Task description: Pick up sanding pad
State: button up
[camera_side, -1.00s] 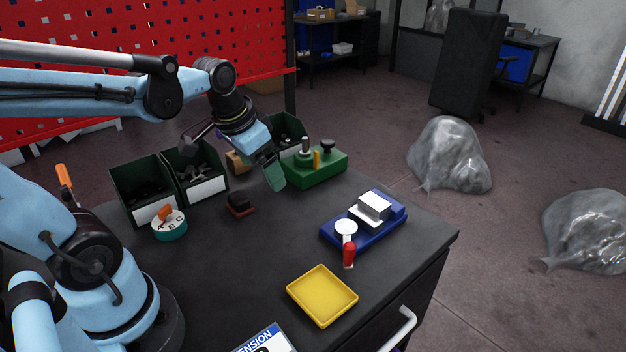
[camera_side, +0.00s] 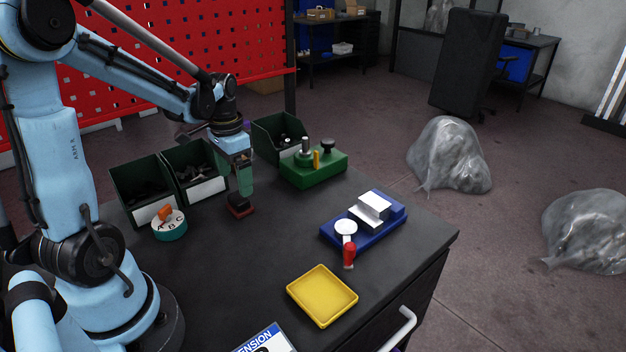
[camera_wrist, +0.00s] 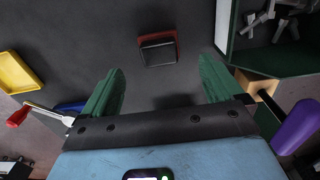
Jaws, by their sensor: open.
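The sanding pad (camera_side: 241,208) is a small block with a dark top and a red base, lying on the black table. In the wrist view the pad (camera_wrist: 158,48) sits ahead of the fingertips, roughly centred between them but beyond their tips. My gripper (camera_side: 245,190) points down just above the pad in the side view. In the wrist view my gripper (camera_wrist: 160,78) has its two green fingers wide apart with nothing between them. The side view does not show clearly how much height is left between fingers and pad.
Dark green bins (camera_side: 152,205) stand behind and left of the pad. A teal dial (camera_side: 170,226) is to its left, a green fixture (camera_side: 316,172) behind right, a blue fixture (camera_side: 385,229) right. A yellow tray (camera_side: 322,294) lies in front. The table between pad and tray is clear.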

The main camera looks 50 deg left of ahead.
aim_at(238, 197)
jog(key=shift+f, duration=3.4)
jog(key=shift+c, duration=0.2)
jog(key=c, duration=1.2)
jog(key=shift+r, duration=0.1)
notch_tip(238, 197, up, 4)
jog(key=shift+d+r, duration=0.1)
jog(key=shift+r, duration=0.05)
jog(key=d+r, duration=0.6)
jog(key=d, duration=0.5)
jog(key=shift+d+r, duration=0.3)
